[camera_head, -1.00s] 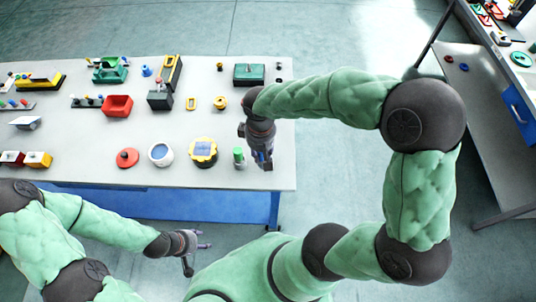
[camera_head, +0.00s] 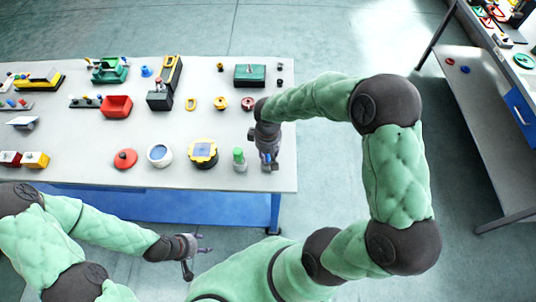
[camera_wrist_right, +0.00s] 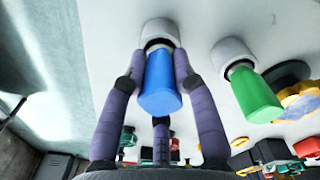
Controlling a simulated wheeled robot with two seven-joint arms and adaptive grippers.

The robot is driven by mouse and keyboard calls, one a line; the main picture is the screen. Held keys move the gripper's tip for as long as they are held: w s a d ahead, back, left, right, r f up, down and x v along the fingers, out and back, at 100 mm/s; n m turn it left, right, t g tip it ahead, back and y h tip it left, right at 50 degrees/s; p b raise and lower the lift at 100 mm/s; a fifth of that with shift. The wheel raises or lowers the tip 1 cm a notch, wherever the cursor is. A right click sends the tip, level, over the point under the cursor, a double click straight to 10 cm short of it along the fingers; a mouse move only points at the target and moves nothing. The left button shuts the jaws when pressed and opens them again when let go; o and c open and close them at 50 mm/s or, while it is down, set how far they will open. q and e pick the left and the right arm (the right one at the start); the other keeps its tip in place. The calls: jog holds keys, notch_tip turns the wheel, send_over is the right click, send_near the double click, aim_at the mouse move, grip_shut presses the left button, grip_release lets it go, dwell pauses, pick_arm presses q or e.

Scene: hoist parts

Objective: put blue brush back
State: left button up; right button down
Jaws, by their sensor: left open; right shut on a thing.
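My right gripper (camera_head: 269,160) is over the right end of the table (camera_head: 215,120). It is shut on the blue brush (camera_wrist_right: 160,85), with its fingers around the blue handle in the right wrist view. The brush's white end points away from the gripper toward the table; I cannot tell whether it touches. In the head view the brush is mostly hidden by the gripper. A similar green brush (camera_wrist_right: 255,95) with a white end stands beside it, left of my gripper in the head view (camera_head: 239,157). My left gripper (camera_head: 200,245) is open and empty, off the table's front edge.
A yellow-rimmed round part (camera_head: 203,153), a white round part (camera_head: 160,154) and a red disc (camera_head: 125,158) lie left of the green brush. A green box (camera_head: 250,75) and small rings lie further back. The table's right edge is close to my right gripper.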

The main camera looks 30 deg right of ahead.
jog(key=shift+f, duration=0.1)
jog(key=c, duration=1)
grip_release()
jog(key=shift+r, duration=0.2)
notch_tip(320, 180, up, 12)
jog(key=shift+f+p, duration=0.1)
jog(key=shift+p, duration=1)
